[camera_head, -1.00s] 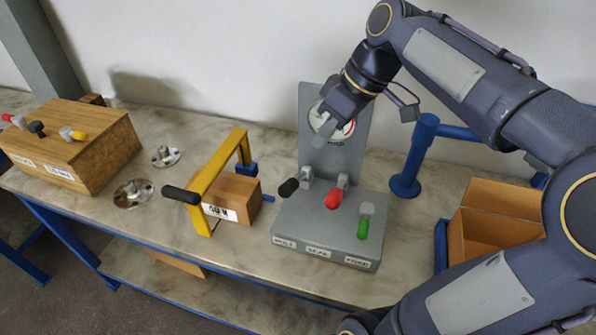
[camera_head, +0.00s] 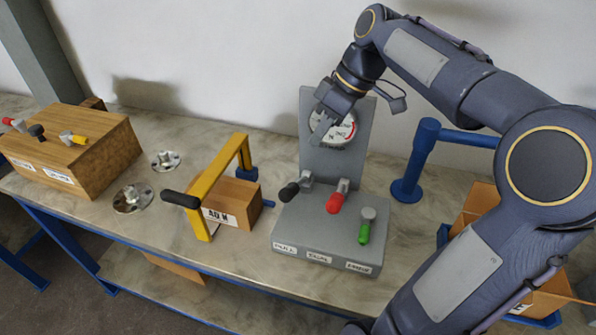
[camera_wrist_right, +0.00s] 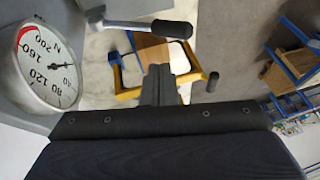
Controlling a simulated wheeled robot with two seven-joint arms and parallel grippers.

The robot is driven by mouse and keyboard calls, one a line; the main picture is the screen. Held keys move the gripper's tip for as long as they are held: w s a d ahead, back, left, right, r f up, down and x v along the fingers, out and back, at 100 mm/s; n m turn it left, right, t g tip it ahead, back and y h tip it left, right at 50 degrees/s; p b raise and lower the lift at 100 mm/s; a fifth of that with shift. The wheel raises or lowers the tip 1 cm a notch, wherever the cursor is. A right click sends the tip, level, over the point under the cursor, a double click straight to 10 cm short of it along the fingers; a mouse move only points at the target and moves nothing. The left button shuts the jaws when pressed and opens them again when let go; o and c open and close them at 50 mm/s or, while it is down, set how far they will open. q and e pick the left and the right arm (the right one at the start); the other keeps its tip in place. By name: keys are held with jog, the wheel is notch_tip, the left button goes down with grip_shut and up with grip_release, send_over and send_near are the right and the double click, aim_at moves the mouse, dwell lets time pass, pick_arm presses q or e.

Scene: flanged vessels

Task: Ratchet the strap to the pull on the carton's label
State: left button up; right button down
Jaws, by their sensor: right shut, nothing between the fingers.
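The carton (camera_head: 233,198) stands on the bench inside a yellow frame (camera_head: 211,185) with a black handle. Its white label (camera_head: 219,218) seems to read 40 N. To its right is a grey tensioner (camera_head: 325,235) with a black-gripped lever (camera_head: 289,192), a red lever (camera_head: 336,202) and a green lever (camera_head: 364,233). Its round gauge (camera_head: 345,132) is partly hidden by my right gripper (camera_head: 318,132). That gripper is shut and empty, above the levers. In the right wrist view the gauge (camera_wrist_right: 46,64) and black-gripped lever (camera_wrist_right: 172,28) lie near the fingers (camera_wrist_right: 158,72). I cannot make out the strap.
A wooden box (camera_head: 75,150) with small levers stands at the left. Two metal flanges (camera_head: 132,198) lie between it and the frame. A blue post (camera_head: 407,188) and open cardboard boxes (camera_head: 478,205) are on the right, partly behind my arm.

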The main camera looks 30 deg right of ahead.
aim_at(290, 185)
jog(key=x, duration=0.3)
jog(key=s+x, duration=0.1)
jog(key=x, duration=0.2)
jog(key=a+x, duration=0.1)
jog(key=x, duration=0.3)
jog(key=shift+s+p, duration=0.15)
jog(key=shift+p, duration=0.25)
